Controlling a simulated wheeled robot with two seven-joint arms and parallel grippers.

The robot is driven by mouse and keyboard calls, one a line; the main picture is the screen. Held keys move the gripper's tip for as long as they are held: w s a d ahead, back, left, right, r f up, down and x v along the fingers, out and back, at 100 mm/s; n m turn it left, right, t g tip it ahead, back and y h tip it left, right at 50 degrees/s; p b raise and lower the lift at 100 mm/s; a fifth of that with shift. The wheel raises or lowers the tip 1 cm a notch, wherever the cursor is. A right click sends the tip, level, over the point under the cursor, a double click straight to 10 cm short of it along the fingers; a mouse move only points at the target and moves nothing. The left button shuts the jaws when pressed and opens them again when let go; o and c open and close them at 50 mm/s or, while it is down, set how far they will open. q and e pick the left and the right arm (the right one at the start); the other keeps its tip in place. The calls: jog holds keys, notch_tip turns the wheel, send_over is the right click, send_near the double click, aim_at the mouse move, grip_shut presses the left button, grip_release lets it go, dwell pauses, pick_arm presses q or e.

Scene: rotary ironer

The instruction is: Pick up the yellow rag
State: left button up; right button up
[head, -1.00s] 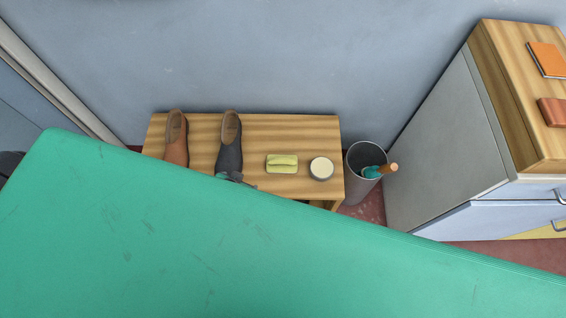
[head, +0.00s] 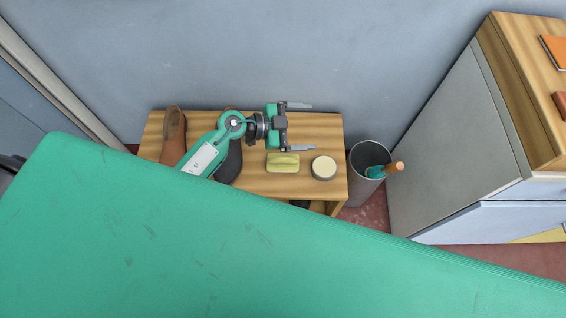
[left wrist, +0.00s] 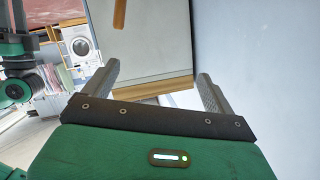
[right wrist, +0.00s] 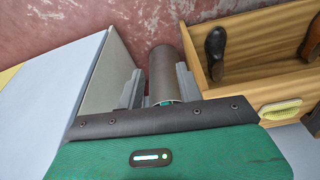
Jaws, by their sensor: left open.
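The yellow rag (head: 283,162) lies folded on the wooden bench, between the dark shoe and a round tin. My left gripper (head: 302,127) is over the bench, its open fingers pointing right in the head view, just above the rag in the picture. Its height over the bench is hard to tell. In the left wrist view its fingers are wide apart with nothing between them; the rag is not visible there. My right gripper (right wrist: 160,85) has its fingers apart and appears empty. A yellow ridged thing, likely the rag (right wrist: 281,108), shows at right in the right wrist view.
The bench (head: 330,130) also holds a brown shoe (head: 173,135), a dark shoe (head: 231,165) partly behind my left arm, and the tin (head: 324,167). A bin (head: 365,190) with a teal tool stands right of it, beside a cabinet (head: 440,140). A green surface (head: 200,250) fills the foreground.

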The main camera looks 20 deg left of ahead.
pick_arm(q)
notch_tip(320, 180, down, 5)
jog(key=s+a+g+y, duration=0.1)
jog(key=a+g+y, duration=0.1)
jog(key=g+y, duration=0.15)
jog(key=n+g+y+b, duration=0.1)
jog(key=g+y, duration=0.1)
jog(key=y, duration=0.3)
send_near(283, 159)
jog(key=b+x, duration=0.1)
jog(key=x, duration=0.3)
jog(key=shift+w+d+f+b, duration=0.15)
jog(key=shift+w+b, duration=0.1)
jog(key=shift+b, duration=0.1)
jog(key=shift+s+b+x, duration=0.2)
jog(key=shift+b+x, duration=0.45)
jog(key=shift+x, duration=2.4)
pick_arm(e)
notch_tip(283, 159, up, 7)
jog(key=t, duration=0.1)
jog(key=shift+s, duration=0.45)
pick_arm(q)
jog(key=shift+c, duration=0.2)
pick_arm(e)
jog(key=shift+a, duration=0.1)
pick_arm(q)
jog(key=c, duration=1.1)
pick_arm(e)
jog(key=shift+f, duration=0.1)
